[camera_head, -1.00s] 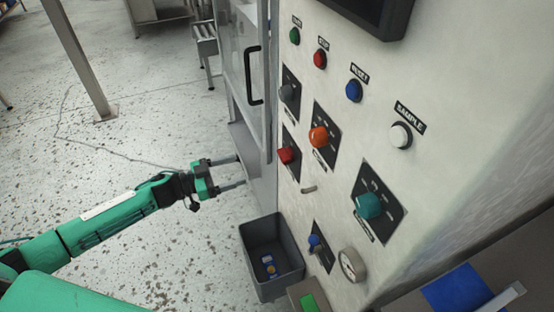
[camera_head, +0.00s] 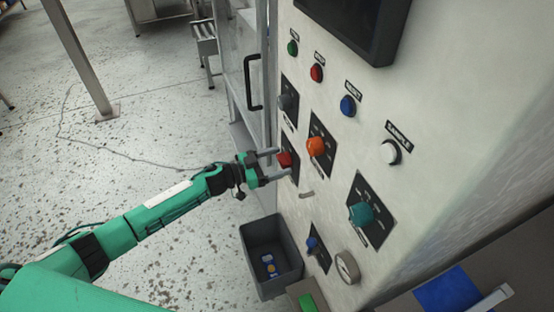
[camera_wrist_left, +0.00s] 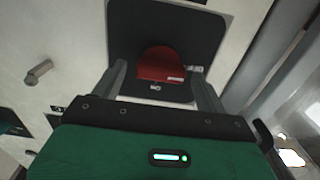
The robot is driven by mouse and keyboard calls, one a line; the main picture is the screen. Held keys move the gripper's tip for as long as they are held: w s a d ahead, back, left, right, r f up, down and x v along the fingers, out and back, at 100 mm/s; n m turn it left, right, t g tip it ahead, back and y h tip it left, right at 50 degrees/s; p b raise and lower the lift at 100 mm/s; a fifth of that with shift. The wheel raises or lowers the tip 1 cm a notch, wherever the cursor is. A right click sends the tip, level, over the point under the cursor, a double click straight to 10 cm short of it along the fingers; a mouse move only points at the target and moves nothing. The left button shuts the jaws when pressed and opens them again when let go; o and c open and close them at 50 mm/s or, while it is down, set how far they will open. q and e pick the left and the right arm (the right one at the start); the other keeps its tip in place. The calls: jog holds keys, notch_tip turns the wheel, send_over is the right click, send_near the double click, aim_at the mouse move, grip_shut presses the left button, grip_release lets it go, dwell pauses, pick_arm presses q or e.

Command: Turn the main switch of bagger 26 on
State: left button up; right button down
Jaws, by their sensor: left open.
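The red rotary knob (camera_head: 284,159) on a black plate sits low on the left side of the white control panel (camera_head: 420,75); I take it for the main switch. My left gripper (camera_head: 279,163) is open, its two fingers reaching to the panel around the red knob. In the left wrist view the red knob (camera_wrist_left: 161,65) lies between the open fingers (camera_wrist_left: 160,85), with a gap on both sides. A small white mark shows on the plate beside it. My right gripper is not in view.
An orange knob (camera_head: 316,147) is close right of the red one, a grey knob (camera_head: 288,101) above it. A teal knob (camera_head: 361,213), a small peg (camera_head: 306,194) and a gauge (camera_head: 347,267) are nearby. A dark bin (camera_head: 271,254) stands below.

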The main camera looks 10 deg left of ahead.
pick_arm(q)
jog(key=shift+w+d, duration=0.1)
jog(key=shift+c, duration=0.2)
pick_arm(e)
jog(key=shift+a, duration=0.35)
pick_arm(q)
jog(key=c, duration=0.9)
jog(key=shift+c, duration=0.2)
